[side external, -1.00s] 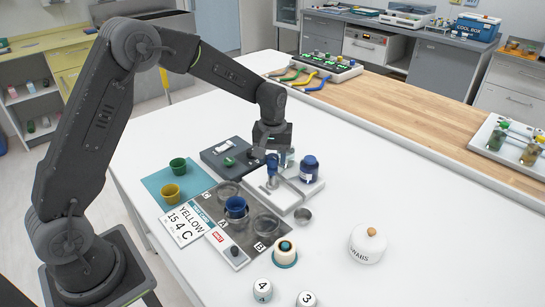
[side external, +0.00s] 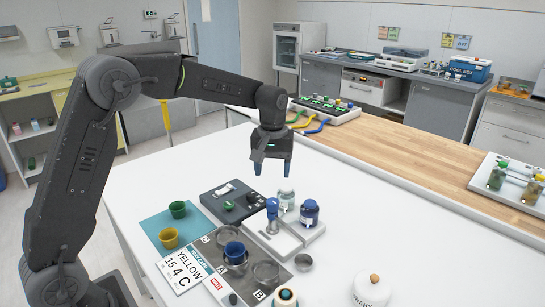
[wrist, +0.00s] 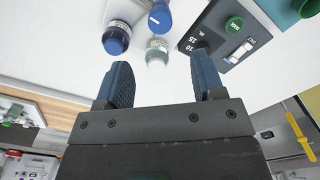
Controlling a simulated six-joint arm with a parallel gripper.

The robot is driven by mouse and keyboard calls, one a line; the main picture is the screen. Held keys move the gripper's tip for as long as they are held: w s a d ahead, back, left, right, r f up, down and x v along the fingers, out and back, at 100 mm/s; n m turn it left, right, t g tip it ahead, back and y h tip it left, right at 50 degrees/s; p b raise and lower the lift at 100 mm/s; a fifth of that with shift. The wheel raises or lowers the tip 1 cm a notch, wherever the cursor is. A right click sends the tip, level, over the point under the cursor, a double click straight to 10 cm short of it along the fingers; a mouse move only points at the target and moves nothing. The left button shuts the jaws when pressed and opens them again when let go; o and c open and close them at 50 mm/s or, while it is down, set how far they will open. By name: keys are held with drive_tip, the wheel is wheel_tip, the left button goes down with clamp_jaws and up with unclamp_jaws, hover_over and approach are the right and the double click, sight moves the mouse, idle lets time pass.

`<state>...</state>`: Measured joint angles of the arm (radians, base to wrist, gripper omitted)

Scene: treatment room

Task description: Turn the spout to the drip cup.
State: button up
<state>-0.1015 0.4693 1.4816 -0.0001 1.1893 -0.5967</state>
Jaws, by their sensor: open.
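My gripper (side external: 272,170) is open and empty, raised above the dispensing stand, fingers pointing down. In the wrist view my two blue fingers (wrist: 163,80) are apart with nothing between them. Below stands a white base (side external: 305,240) with a blue upright handle (side external: 272,208), which also shows at the top of the wrist view (wrist: 160,16). The spout is too small to make out clearly, so its direction cannot be told. A small metal cup (side external: 303,263), likely the drip cup, sits at the base's front end.
A dark blue bottle (side external: 309,213) and a clear bottle (side external: 286,193) stand beside the handle. A dark device (side external: 230,202) is to the left. A white lidded jar (side external: 371,291) is front right; table right of the stand is clear.

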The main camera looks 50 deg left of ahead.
drive_tip(key=shift+r, duration=1.7)
drive_tip(key=shift+r, duration=0.1)
drive_tip(key=s+d+r+m+t, duration=0.2)
drive_tip(key=s+r+m, duration=0.1)
drive_tip(key=s, duration=0.7)
drive_tip(key=s+d+r+m+t, duration=0.2)
drive_tip(key=s+r+m, duration=0.1)
drive_tip(key=s, duration=0.7)
drive_tip(key=s+f+m+t, duration=0.1)
drive_tip(key=s+f+m, duration=0.1)
drive_tip(key=s, duration=0.5)
drive_tip(key=shift+s+d+f+t, duration=0.3)
drive_tip(key=shift+d+f, duration=0.15)
drive_tip(key=shift+f, duration=0.1)
